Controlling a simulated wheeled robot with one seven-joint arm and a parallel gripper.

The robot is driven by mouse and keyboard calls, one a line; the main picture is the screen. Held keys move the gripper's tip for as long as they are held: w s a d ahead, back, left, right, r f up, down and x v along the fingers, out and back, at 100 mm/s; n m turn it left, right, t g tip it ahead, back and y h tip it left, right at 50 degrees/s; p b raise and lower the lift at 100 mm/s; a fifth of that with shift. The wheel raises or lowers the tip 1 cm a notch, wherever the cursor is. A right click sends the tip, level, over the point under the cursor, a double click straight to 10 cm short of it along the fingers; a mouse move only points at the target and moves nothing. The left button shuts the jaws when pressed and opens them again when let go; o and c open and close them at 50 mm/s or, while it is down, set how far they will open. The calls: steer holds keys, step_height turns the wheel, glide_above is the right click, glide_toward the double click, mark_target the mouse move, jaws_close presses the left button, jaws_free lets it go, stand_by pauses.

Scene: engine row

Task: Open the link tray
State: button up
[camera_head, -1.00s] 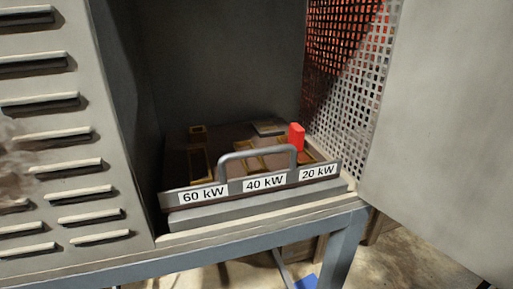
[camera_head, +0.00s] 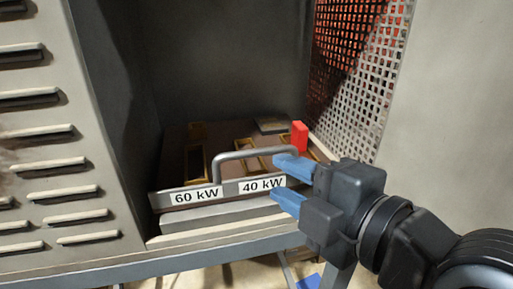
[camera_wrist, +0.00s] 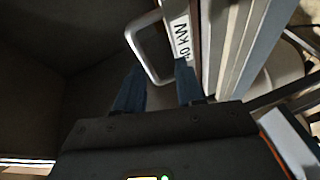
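The link tray (camera_head: 230,206) sits in the open cabinet, its front plate near the cabinet's front sill. It bears the labels 60 kW and 40 kW; my gripper hides the 20 kW label. The grey bar handle (camera_head: 245,154) arches above the plate and also shows in the wrist view (camera_wrist: 138,46). My gripper (camera_head: 282,182) is open, its blue fingers apart at the handle's right end. In the wrist view, the handle's near corner appears between the fingertips (camera_wrist: 161,72). I cannot tell whether they touch it.
A red block (camera_head: 299,136) stands on the tray's right side, among brass-coloured frames (camera_head: 195,165). A perforated panel (camera_head: 350,90) and grey door (camera_head: 455,120) are at right. A louvred panel (camera_head: 50,135) is at left. A blue-grey frame beam (camera_head: 200,262) runs below.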

mark_target(258, 155)
steer(key=shift+w+a+r+n+g+y, duration=0.15)
steer(key=shift+a+r+n+g, duration=0.05)
steer(key=shift+r+n, duration=0.25)
steer(key=shift+w+a+r+n+g+y, duration=0.1)
steer(key=shift+a+r+n+g+y, duration=0.1)
steer(key=shift+r+n, duration=0.25)
steer(key=shift+w+a+r, duration=0.15)
steer(key=p+x, duration=0.1)
steer(key=x, duration=0.6)
steer(key=shift+w, duration=0.2)
jaws_close()
